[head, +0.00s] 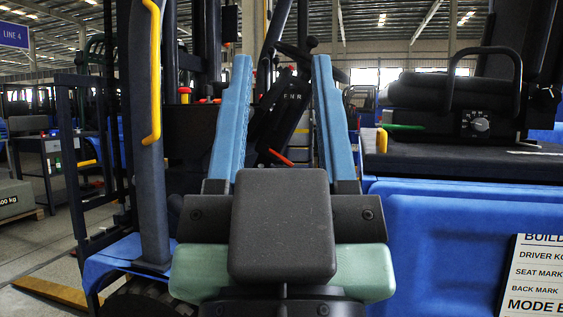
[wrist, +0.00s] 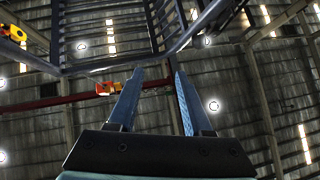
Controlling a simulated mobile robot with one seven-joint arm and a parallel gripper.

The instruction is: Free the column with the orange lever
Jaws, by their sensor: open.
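The orange lever (head: 281,157) shows in the head view as a short, slanted orange bar low on the dark steering column (head: 286,118). The column leans, with letters near its top, and the dark steering wheel (head: 312,58) is above it. My gripper (head: 281,64) is open, its two blue fingers pointing up and standing wide apart. The column and lever appear between the fingers and farther away. Nothing is between the fingers. In the wrist view, my gripper (wrist: 158,74) points toward the roof, and I cannot make out the lever there.
At right are the dark seat (head: 450,92), a green-tipped lever (head: 405,127) and blue bodywork (head: 435,235) with a sign (head: 538,275). A dark post with a yellow handle (head: 154,75) stands left. In the wrist view, the dark overhead bars (wrist: 105,35) cross above my fingers.

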